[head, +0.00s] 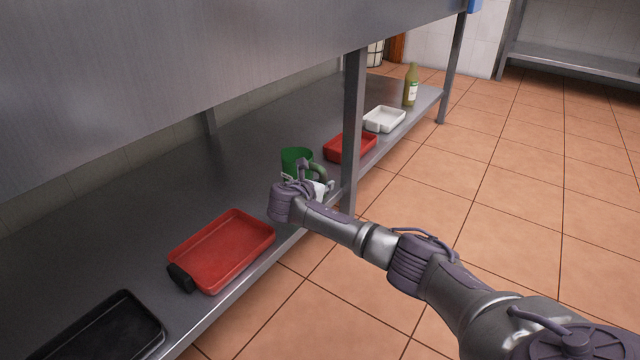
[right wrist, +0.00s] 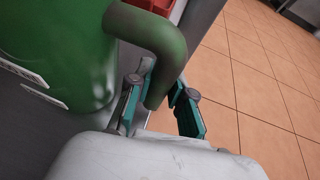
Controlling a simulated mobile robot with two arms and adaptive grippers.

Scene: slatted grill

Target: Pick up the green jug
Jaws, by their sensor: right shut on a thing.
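The green jug (head: 294,157) stands on the lower metal shelf, left of the shelf's post, with its handle toward the right. My right gripper (head: 315,180) is at the handle and partly covers the jug in the head view. In the right wrist view the green jug (right wrist: 55,45) fills the upper left, with a white label partly in sight. Its curved handle passes between the teal finger pads of my right gripper (right wrist: 160,102), which is shut on it. My left gripper is not in view.
A red tray (head: 222,250) and a black tray (head: 108,330) lie nearer on the shelf (head: 120,245). Another red tray (head: 350,147), a white tray (head: 384,119) and a bottle (head: 410,88) stand farther along. A metal post (head: 353,120) rises close beside the gripper.

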